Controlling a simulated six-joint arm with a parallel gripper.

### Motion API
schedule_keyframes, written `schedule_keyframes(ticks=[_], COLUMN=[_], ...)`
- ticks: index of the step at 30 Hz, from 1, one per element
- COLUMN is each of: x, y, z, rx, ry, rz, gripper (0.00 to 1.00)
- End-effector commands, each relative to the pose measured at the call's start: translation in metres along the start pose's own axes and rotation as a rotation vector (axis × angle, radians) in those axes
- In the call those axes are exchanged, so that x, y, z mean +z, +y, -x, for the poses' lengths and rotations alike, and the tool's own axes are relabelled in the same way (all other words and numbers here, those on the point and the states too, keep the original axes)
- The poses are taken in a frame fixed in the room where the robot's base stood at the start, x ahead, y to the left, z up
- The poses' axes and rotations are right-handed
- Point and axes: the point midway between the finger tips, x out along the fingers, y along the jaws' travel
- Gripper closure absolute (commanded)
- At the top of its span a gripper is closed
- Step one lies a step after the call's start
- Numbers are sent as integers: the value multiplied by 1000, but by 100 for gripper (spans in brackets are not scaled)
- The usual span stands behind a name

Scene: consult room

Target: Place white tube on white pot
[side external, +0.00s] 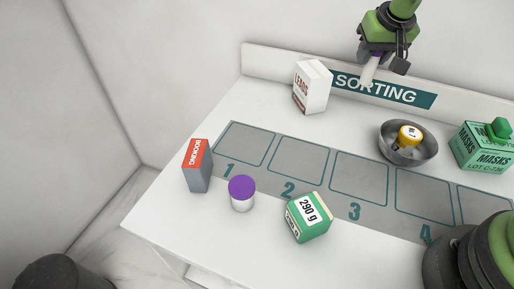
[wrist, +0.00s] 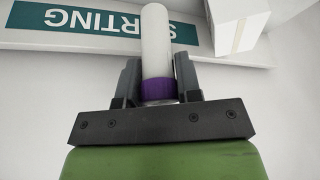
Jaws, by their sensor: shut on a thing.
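My gripper (side external: 377,50) is raised high at the back of the table, in front of the SORTING sign. It is shut on a white tube (side external: 368,72) with a purple band at the gripped end. In the wrist view the white tube (wrist: 156,42) sticks out beyond the two dark fingers of my gripper (wrist: 159,84). A small white pot (side external: 242,204) with a purple lid stands upright near the table's front, below square 1. The tube is well above and to the right of the pot, apart from it.
A grey-red box (side external: 198,168) stands left of the pot and a green-white 290 g box (side external: 308,217) right of it. A white box (side external: 311,87) stands at the back. A metal bowl (side external: 425,149) holds a yellow-and-white item. A green MASKS box (side external: 482,147) is at right. The numbered squares look empty.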

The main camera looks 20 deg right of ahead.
Motion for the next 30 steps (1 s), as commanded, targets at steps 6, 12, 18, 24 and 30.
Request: schedule_keyframes(ticks=[6, 12, 18, 24, 30], x=[23, 74, 135, 175, 194], y=[-102, -198, -263, -291, -296], z=[27, 67, 108, 133, 119], rx=[-95, -198, -287, -336, -343], ry=[5, 5, 4, 3, -3], rz=[234, 484, 698, 817, 849], gripper=[91, 91, 91, 91, 91])
